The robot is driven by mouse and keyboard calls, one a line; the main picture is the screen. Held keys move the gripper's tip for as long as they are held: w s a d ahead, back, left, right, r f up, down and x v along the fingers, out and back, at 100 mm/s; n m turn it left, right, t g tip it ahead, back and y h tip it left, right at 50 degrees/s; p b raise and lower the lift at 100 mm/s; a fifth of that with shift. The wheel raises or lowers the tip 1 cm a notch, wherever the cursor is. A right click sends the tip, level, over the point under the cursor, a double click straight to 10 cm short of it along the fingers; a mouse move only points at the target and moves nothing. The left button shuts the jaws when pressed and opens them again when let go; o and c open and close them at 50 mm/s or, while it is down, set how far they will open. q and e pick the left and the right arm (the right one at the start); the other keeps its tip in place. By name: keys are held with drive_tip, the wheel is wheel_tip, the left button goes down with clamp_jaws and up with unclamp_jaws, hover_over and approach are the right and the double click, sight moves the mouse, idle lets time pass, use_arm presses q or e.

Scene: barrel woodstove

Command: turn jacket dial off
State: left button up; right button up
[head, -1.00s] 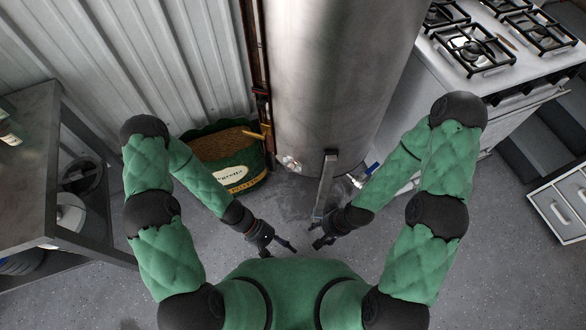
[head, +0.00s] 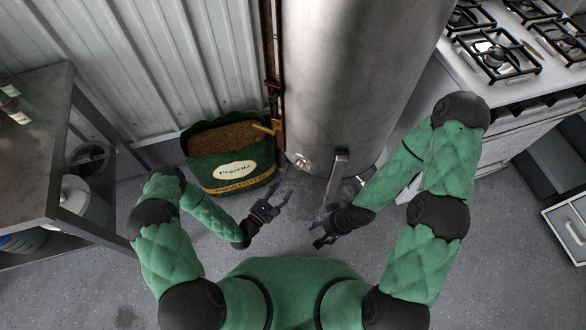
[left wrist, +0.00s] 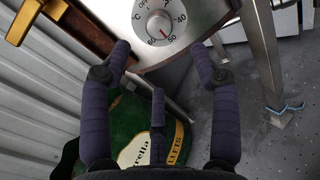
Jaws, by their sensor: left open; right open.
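The jacket dial (left wrist: 158,20) is a round white dial with numbers, on the steel tank's lower wall. Its red mark points down, near the 50, and "OFF" lies at its upper left. In the head view the dial (head: 301,161) is a small spot low on the tank. My left gripper (head: 281,198) is open and empty, below the dial and apart from it. In the left wrist view its fingers (left wrist: 160,52) are spread to either side below the dial. My right gripper (head: 320,238) is open and empty, beside the tank's leg.
The steel tank (head: 350,80) stands on legs ahead. A green pellet sack (head: 228,160) stands left of it, near a yellow handle (head: 266,128) on a brown pipe. A metal table (head: 45,130) is at left, a gas stove (head: 510,95) at right. Open floor lies between.

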sight(297, 167)
use_arm(q)
drive_tip(key=b+x, duration=0.2)
drive_tip(key=x, duration=0.8)
drive_tip(key=shift+w+d+b, duration=0.2)
drive_tip(key=shift+w+b, duration=0.1)
drive_tip(key=shift+b, duration=0.1)
drive_tip(key=c, duration=1.1)
